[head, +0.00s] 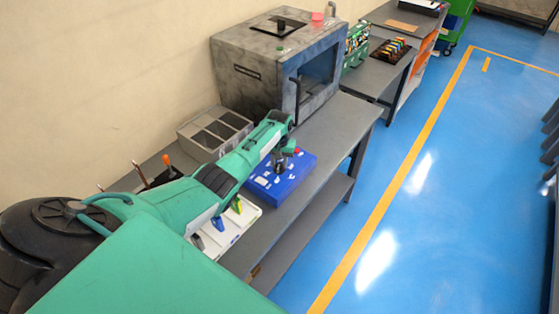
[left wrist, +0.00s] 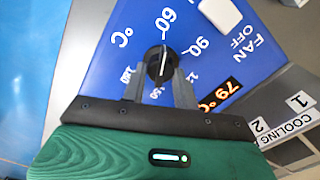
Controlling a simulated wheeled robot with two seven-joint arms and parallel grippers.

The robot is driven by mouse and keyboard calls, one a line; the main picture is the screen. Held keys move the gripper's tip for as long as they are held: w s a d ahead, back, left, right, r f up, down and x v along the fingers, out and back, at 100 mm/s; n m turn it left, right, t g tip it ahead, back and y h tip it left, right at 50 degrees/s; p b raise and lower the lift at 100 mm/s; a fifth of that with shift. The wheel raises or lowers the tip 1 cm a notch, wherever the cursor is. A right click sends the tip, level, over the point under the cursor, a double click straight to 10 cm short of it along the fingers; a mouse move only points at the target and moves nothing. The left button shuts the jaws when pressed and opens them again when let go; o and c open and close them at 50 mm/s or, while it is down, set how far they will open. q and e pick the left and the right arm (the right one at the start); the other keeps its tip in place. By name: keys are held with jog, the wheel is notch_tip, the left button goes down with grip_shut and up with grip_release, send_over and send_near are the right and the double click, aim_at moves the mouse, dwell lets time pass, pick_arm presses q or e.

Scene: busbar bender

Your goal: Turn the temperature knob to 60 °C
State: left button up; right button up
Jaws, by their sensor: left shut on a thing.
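The black temperature knob (left wrist: 161,63) stands on the blue control panel (left wrist: 110,40) in the left wrist view. Its pale pointer line lies roughly toward the printed 60; the exact setting is hard to read. My left gripper (left wrist: 160,72) is shut on the knob, one finger on each side. The orange display (left wrist: 219,92) on the panel reads 79 °C. In the head view my left gripper (head: 281,160) reaches down onto the blue panel (head: 303,178) on the bench and hides the knob. My right gripper is out of view.
A grey oven-like box (head: 255,72) stands behind the panel. A grey compartment tray (head: 195,128) is beside it and a white board (head: 240,226) with coloured items lies in front. A white switch (left wrist: 220,12) marked FAN OFF is near the knob. The blue floor (head: 440,180) is clear.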

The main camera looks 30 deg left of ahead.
aim_at(279, 164)
pick_arm(q)
jog(key=shift+n, duration=0.5)
jog(key=o, duration=1)
jog(key=shift+c, duration=0.2)
notch_tip(279, 164, up, 14)
jog(key=b, duration=0.4)
jog(key=shift+f, duration=0.15)
